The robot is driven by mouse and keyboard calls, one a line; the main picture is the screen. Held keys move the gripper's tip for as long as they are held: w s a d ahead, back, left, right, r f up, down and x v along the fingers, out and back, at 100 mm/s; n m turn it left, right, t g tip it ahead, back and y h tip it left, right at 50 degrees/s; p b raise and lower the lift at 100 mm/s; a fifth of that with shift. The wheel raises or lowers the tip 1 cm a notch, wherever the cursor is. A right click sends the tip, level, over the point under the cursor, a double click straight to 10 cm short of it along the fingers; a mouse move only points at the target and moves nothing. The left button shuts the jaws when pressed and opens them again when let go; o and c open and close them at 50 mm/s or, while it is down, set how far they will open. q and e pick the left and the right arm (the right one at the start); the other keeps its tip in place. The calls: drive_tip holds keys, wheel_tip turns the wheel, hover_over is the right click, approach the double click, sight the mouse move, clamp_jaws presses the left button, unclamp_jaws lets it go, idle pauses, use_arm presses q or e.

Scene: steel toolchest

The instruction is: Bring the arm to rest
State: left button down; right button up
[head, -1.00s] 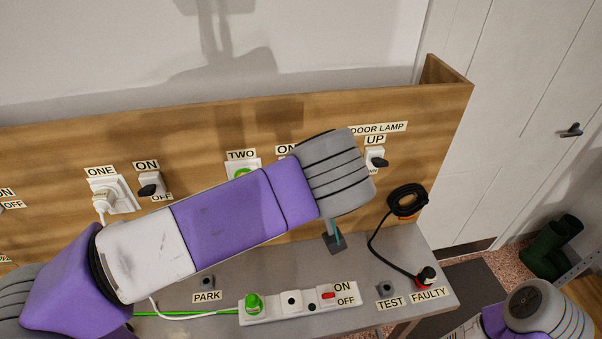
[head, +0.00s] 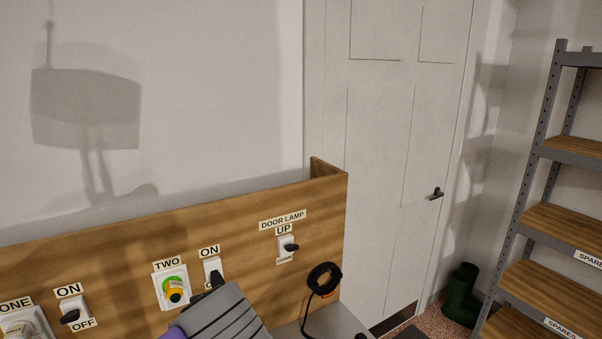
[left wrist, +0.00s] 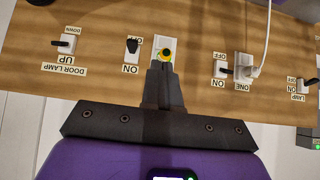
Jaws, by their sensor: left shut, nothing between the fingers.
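My left gripper (left wrist: 162,66) is shut and empty in the left wrist view. Its fingertips overlap the lower part of socket TWO in that picture, and I cannot tell whether they touch anything. My right gripper is out of view.
A wooden backboard (head: 110,241) carries labelled switches, including the door lamp switch (head: 287,245). A white door (head: 378,130), green boots (head: 461,295) and a shelf rack (head: 560,225) stand to the right.

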use_arm(q)
drive_tip(key=w+d+f+m+g+h, duration=0.1)
drive_tip(key=d+f+m+g+h, duration=0.15)
drive_tip(key=f, duration=0.95)
drive_tip(key=w+d+f+m+g+h, duration=0.1)
drive_tip(key=d+f+g+h, duration=0.15)
drive_tip(key=f, duration=0.95)
drive_tip(key=w+d+f+m+g+h, duration=0.1)
drive_tip(key=d+f+m+g+h, duration=0.15)
drive_tip(key=f, duration=0.85)
drive_tip(key=s+a+f+n, duration=0.1)
drive_tip(key=s+f, duration=0.6)
drive_tip(key=f, duration=0.4)
drive_tip(key=s+a+f+n+h, duration=0.1)
drive_tip(key=s+f, duration=0.6)
drive_tip(key=f, duration=0.4)
drive_tip(key=shift+a+n, duration=0.4)
drive_tip(key=shift+f, duration=0.1)
